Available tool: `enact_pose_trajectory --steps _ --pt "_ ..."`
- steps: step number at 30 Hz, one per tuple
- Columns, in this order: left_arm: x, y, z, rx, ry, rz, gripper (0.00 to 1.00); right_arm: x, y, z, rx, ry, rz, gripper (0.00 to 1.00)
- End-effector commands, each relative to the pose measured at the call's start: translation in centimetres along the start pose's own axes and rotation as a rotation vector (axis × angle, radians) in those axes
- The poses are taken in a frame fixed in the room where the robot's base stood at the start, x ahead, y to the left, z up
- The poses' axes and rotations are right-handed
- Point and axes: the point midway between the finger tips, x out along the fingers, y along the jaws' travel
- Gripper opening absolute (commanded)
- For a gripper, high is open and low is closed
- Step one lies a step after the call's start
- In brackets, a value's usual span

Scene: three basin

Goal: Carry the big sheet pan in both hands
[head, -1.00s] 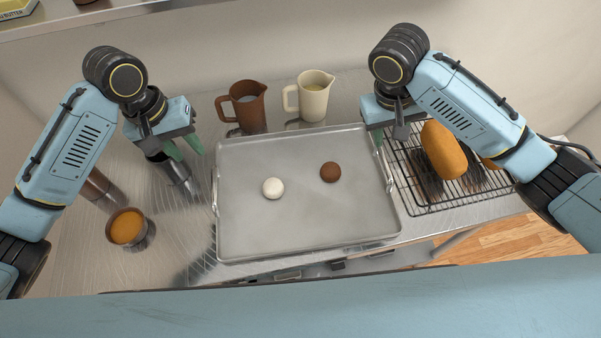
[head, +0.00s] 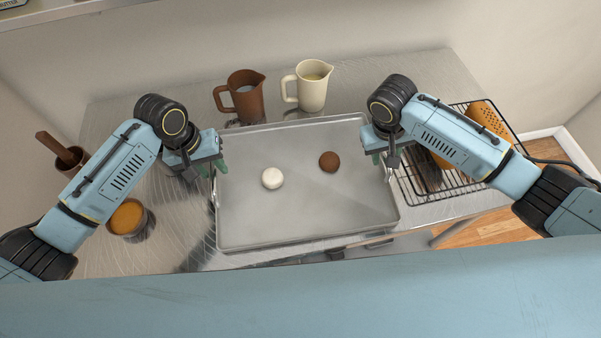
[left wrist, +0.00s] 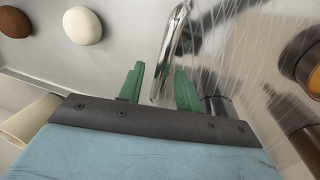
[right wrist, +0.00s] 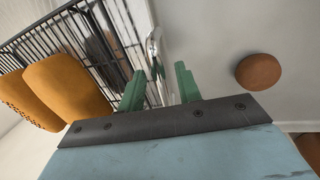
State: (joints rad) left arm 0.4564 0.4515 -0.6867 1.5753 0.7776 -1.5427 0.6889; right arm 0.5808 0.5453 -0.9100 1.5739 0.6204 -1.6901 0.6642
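The big grey sheet pan (head: 300,215) lies flat on the metal table, with a wire handle on its left and right sides. A white ball (head: 272,178) and a brown ball (head: 329,161) rest on it. My left gripper (head: 215,170) is at the pan's left side; in the left wrist view its green fingers (left wrist: 158,88) are apart, with the left handle (left wrist: 170,45) between them. My right gripper (head: 381,162) is at the right side; in the right wrist view its fingers (right wrist: 160,88) are apart, with the right handle (right wrist: 154,55) between or just beyond their tips.
A brown jug (head: 245,98) and a cream jug (head: 312,88) stand behind the pan. A bowl of orange contents (head: 127,217) and a brown container (head: 72,160) are at left.

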Motion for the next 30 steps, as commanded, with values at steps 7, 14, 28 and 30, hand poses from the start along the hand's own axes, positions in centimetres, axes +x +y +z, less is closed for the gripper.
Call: enact_pose_trajectory --steps 7,14,28,30 --pt "1.35 -0.03 0.0 0.0 0.001 -0.001 0.34 1.35 -0.01 -0.01 -0.001 0.001 0.0 0.34" --pt "1.37 -0.02 0.0 0.0 0.001 -0.001 0.34 1.37 -0.02 -0.01 -0.001 0.001 0.0 0.34" --pt "1.34 -0.03 0.0 0.0 0.001 -0.001 0.0 1.33 -0.01 -0.02 -0.001 0.001 0.0 0.0" --pt "1.34 -0.04 -0.01 0.0 0.001 -0.001 0.0 1.33 -0.01 -0.02 -0.001 0.001 0.0 0.0"
